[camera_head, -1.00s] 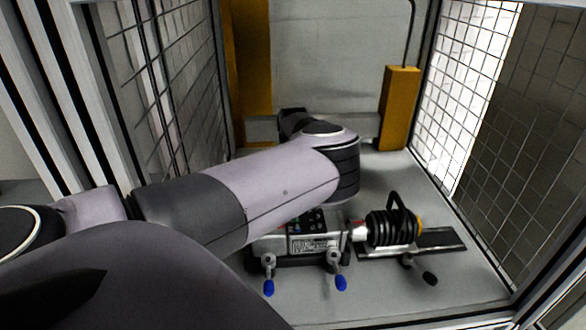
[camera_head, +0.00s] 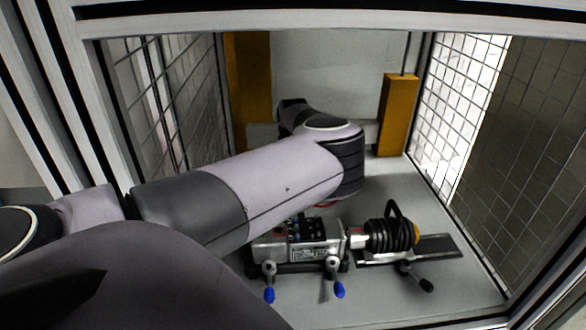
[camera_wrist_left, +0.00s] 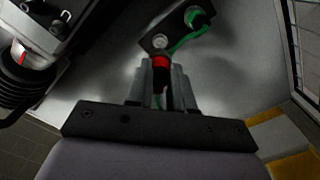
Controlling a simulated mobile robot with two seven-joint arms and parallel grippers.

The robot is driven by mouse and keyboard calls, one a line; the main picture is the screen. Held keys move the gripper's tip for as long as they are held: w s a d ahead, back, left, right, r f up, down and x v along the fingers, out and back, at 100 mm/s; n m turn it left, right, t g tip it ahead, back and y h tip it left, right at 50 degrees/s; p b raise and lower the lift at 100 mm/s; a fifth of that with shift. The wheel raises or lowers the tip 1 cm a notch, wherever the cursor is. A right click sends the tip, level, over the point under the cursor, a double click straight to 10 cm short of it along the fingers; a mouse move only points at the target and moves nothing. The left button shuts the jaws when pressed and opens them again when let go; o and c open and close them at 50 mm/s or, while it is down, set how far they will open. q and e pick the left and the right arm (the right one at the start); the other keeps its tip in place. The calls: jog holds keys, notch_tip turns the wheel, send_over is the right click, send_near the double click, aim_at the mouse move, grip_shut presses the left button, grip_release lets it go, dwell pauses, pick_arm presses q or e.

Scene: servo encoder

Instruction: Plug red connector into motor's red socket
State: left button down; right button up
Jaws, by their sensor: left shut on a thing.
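The motor (camera_head: 298,249) is a silver block with a dark top, clamped near the middle of the enclosure floor. Part of it also shows at the upper left of the left wrist view (camera_wrist_left: 43,24). My left gripper (camera_wrist_left: 161,75) is shut on the red connector (camera_wrist_left: 161,62), whose red end shows between the fingertips. The connector is close to a grey holder plate (camera_wrist_left: 172,33); I cannot tell if they touch. In the head view my left arm hides the gripper; a small red part shows just below the arm's elbow. My right gripper is out of view.
A green connector with a green cable (camera_wrist_left: 196,19) sits on the holder plate. A black coil-like coupling (camera_head: 391,236) joins the motor's right side. Clamps with blue handles (camera_head: 269,295) stand in front. Mesh walls and yellow posts (camera_head: 397,113) bound the space.

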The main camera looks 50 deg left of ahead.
pick_arm(q)
jog(key=shift+s, duration=0.1)
jog(key=shift+s, duration=0.25)
jog(key=s+a+r+n+p, duration=0.1)
jog(key=s+r+n+p, duration=0.1)
jog(key=s+p, duration=0.45)
jog(key=shift+m, duration=0.5)
jog(key=shift+s+d+r+p, duration=0.3)
jog(key=shift+s+d, duration=0.35)
jog(key=shift+d, duration=0.7)
jog(key=shift+s+d+r+p, duration=0.3)
jog(key=shift+s+d, duration=0.35)
jog(key=shift+d, duration=0.7)
jog(key=shift+s+d+r+p, duration=0.25)
jog(key=shift+s+d, duration=0.4)
jog(key=shift+d, duration=0.7)
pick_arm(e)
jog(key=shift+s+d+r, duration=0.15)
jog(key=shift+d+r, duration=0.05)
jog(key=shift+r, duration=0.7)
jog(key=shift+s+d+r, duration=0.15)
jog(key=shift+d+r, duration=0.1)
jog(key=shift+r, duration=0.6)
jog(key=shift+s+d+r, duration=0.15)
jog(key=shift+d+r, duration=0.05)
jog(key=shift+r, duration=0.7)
pick_arm(q)
jog(key=shift+b, duration=0.75)
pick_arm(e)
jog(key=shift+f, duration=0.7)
